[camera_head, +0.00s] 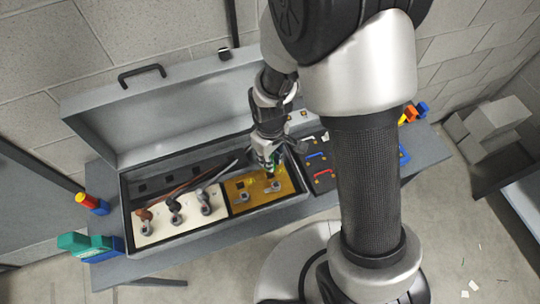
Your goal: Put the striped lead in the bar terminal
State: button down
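Several leads run across the open grey box: a brown lead (180,190), a black connector end (174,206) and a grey connector end (205,203) stand on a white panel (188,229). I cannot make out stripes on any of them. Right of this, a yellow panel (262,200) carries small grey terminals (275,187); which one is the bar terminal is too small to tell. My gripper (271,164) points down over the back of the yellow panel. A small greenish patch shows by its fingertips. Whether the fingers hold anything is unclear.
The box lid (175,112) stands open behind. A dark panel with red and blue handles (321,173) lies right of the yellow panel, partly behind my arm. Grey blocks (490,120) are far right.

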jog(key=shift+f, duration=0.2)
dwell(0.3)
jog(key=shift+f+b, duration=1.3)
jog(key=shift+f, duration=0.05)
jog(key=shift+f, duration=0.2)
jog(key=shift+f+b, duration=1.35)
jog(key=shift+f, duration=0.05)
jog(key=shift+f, duration=0.1)
jog(key=c, duration=1.4)
grip_release()
jog(key=shift+c, duration=0.2)
notch_tip(320, 180, up, 12)
jog(key=shift+r, duration=0.1)
